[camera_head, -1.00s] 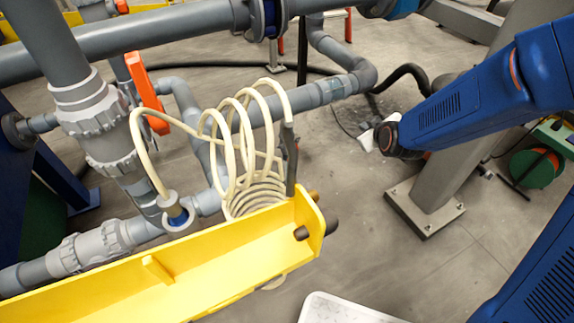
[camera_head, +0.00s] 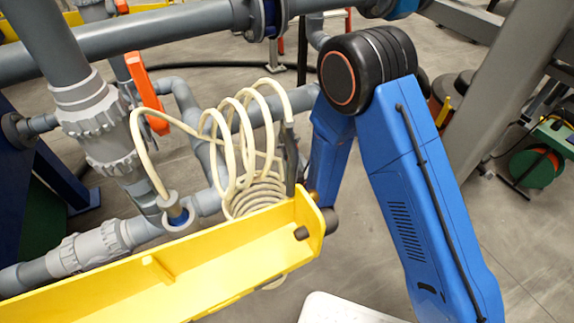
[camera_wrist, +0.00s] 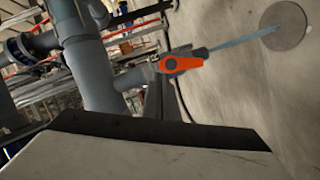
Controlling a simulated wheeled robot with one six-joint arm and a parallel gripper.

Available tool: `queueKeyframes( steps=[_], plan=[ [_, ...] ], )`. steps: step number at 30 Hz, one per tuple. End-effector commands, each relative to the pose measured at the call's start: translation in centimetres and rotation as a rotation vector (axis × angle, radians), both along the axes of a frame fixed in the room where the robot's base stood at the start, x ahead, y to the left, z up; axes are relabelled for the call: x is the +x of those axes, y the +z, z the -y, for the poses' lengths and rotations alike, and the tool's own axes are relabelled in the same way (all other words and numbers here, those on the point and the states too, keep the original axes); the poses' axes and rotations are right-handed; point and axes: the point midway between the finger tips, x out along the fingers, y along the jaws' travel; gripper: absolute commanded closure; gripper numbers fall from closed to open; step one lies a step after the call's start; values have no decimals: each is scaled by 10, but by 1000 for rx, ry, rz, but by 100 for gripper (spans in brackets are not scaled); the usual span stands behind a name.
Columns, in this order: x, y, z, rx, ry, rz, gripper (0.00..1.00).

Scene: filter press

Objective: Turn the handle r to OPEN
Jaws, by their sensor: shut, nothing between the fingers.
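An orange lever handle (camera_head: 146,92) stands upright beside the grey pipework at the left of the head view. In the wrist view, an orange part (camera_wrist: 180,65) shows beyond a thick grey pipe; I cannot tell whether it is the same handle. My gripper (camera_wrist: 160,128) fills the bottom of the wrist view as a pale, dark-edged shape, shut and empty. It appears apart from the orange part. In the head view my gripper is hidden, and my blue arm reaches behind the yellow beam's end.
A yellow beam (camera_head: 150,285) crosses the lower left. A cream coiled hose (camera_head: 232,150) rises behind it, between the orange handle and my arm. A large grey pipe (camera_head: 180,42) runs across the top. A grey post (camera_head: 500,100) stands at right.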

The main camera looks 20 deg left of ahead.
Motion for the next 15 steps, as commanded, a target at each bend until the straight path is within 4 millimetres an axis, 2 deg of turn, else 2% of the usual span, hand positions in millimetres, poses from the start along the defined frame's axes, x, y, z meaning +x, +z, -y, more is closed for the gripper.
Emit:
queueKeyframes(
  steps=[1,6,10,15],
  plan=[
    [-10,-14,-7,-19,17,27,100],
    [-40,-47,-25,-75,66,141,100],
    [-59,-65,-33,-106,93,215,100],
    [-74,-77,-38,-128,114,271,100]
  ],
)
